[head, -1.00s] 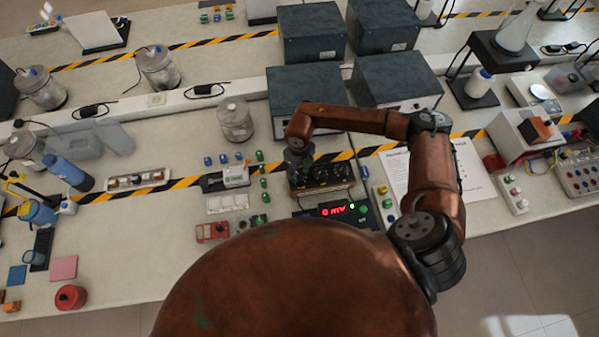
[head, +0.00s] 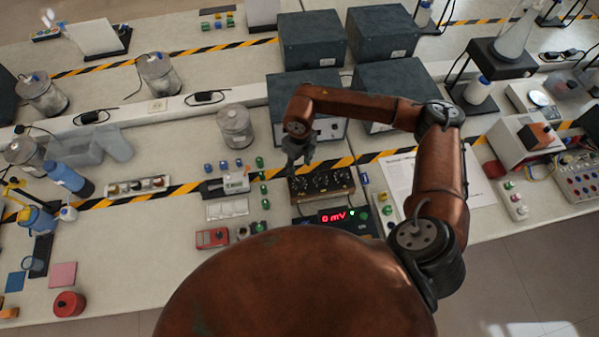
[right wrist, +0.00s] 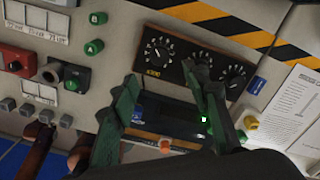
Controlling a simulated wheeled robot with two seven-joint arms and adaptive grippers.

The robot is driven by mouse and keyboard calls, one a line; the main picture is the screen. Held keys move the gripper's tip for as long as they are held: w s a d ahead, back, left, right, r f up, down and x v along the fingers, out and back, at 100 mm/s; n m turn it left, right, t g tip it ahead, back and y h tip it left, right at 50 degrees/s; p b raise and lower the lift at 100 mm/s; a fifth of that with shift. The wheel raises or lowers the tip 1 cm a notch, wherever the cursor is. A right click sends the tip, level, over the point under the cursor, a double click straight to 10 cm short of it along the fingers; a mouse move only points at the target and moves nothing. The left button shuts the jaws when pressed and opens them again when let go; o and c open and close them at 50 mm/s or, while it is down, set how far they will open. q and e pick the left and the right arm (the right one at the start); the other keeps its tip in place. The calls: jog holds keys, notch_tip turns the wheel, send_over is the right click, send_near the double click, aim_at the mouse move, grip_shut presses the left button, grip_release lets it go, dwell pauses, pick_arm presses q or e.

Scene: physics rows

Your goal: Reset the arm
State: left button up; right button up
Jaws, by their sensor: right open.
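My right arm reaches over the bench from the right in the head view. Its right gripper (head: 299,155) hangs above the bench, just behind and left of a black dial box (head: 322,184). In the right wrist view the right gripper (right wrist: 168,98) is open, with nothing between its green-grey fingers. The dial box (right wrist: 160,55) shows beyond the fingers there, partly covered by one of them. A meter with a red "0 mV" readout (head: 333,217) lies in front of the box. My left gripper is not in view.
Large dark boxes (head: 310,42) stand behind the arm. A glass jar (head: 235,126) stands to its left. Small green and blue terminals (head: 264,189), a red meter (head: 212,238) and a paper sheet (head: 400,172) lie nearby.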

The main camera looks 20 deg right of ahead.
jog(key=shift+r, duration=1)
